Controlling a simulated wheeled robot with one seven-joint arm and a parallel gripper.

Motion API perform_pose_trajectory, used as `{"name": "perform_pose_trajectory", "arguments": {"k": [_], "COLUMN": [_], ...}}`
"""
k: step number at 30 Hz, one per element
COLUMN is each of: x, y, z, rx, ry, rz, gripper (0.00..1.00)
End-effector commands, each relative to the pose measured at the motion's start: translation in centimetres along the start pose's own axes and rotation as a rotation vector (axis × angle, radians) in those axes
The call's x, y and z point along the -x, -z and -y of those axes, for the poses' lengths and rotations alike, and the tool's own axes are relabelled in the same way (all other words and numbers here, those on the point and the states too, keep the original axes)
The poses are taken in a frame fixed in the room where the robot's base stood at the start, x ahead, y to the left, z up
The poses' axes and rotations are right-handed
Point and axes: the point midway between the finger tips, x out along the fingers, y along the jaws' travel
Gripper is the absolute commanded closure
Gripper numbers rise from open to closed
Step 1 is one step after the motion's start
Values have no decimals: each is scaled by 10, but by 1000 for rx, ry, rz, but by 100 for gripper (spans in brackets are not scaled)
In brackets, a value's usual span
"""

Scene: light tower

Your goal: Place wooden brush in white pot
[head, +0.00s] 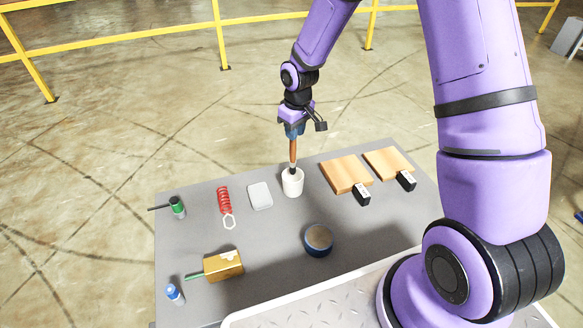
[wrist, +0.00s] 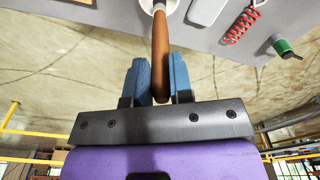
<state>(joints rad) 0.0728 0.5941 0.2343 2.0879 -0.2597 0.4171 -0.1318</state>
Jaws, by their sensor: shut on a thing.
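The wooden brush (head: 293,152) hangs upright below my gripper (head: 293,130), its brown handle held between the blue fingers. In the wrist view the handle (wrist: 161,50) runs between the two fingers of my gripper (wrist: 160,78). The white pot (head: 293,184) stands near the back middle of the grey table. The brush's dark lower end is at the pot's mouth; I cannot tell how far inside it is. In the wrist view, part of the pot (wrist: 146,5) shows at the top edge, around the brush's far end.
On the grey table (head: 270,230), a white box (head: 260,196) and a red coil (head: 224,201) lie left of the pot. Wooden boards (head: 345,174) lie right. A dark round tin (head: 318,240), a gold box (head: 222,266), a green-capped item (head: 177,206) and a blue-capped bottle (head: 174,294) stand around.

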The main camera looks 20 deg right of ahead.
Motion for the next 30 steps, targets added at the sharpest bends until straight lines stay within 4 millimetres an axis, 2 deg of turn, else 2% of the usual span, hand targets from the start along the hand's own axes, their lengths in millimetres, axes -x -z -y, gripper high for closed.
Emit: {"name": "perform_pose_trajectory", "arguments": {"k": [3, 6, 13, 20, 26, 27, 30], "x": [-24, -37, -53, -81, -84, -84, -84], "y": [-2, -3, -4, -6, -7, -7, -7], "z": [1, 1, 0, 0, 0, 0, 0], "rx": [0, 1, 0, 1, 0, 0, 0], "ry": [2, 1, 0, 0, 0, 0, 0], "rz": [4, 3, 1, 1, 1, 1, 1], "gripper": [100, 100, 100, 100, 100, 75, 54]}}
